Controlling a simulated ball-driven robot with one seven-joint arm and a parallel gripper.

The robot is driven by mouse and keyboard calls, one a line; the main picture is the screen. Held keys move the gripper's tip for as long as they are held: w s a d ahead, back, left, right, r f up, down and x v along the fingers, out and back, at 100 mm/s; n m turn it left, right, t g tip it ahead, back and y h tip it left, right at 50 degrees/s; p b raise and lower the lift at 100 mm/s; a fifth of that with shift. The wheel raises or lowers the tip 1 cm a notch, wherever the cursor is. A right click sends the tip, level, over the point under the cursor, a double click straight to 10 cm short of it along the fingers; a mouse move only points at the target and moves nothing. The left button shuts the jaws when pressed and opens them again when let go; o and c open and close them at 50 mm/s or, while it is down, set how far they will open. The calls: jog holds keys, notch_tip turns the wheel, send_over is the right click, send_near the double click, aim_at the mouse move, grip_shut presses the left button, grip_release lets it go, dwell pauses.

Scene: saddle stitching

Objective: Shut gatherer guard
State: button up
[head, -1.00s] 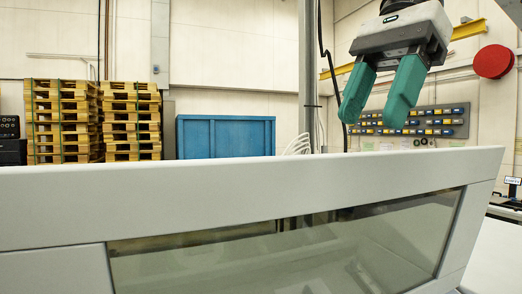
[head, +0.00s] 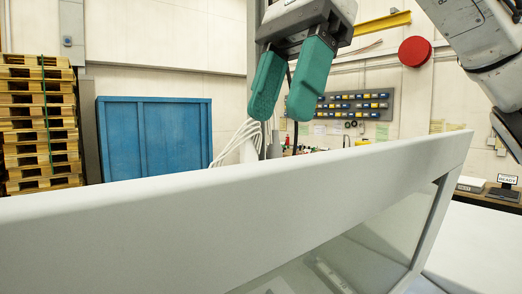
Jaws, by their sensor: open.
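The gatherer guard (head: 250,185) is a pale grey frame with a clear window (head: 340,255). It crosses the lower part of the head view from the left edge to the right, close to me, and its top edge rises to the right. Parts of the machine show dimly through the window. My gripper (head: 282,115) has two teal fingers pointing down, spread apart with nothing between them. In the picture it is above the guard's top edge, apart from it. The guard's lower part is out of view.
Stacked wooden pallets (head: 40,125) and a blue cabinet (head: 155,138) stand behind on the left. A board with coloured bins (head: 350,104) hangs on the back wall. A desk with a small READY screen (head: 507,180) is at the far right. A pale flat surface (head: 480,250) lies right of the guard.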

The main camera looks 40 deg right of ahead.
jog(key=x, duration=0.6)
jog(key=shift+s+a+f+p, duration=0.1)
jog(key=shift+a+f+p, duration=0.05)
jog(key=shift+f+p, duration=0.15)
jog(key=shift+c, duration=0.4)
jog(key=shift+r, duration=0.1)
grip_shut()
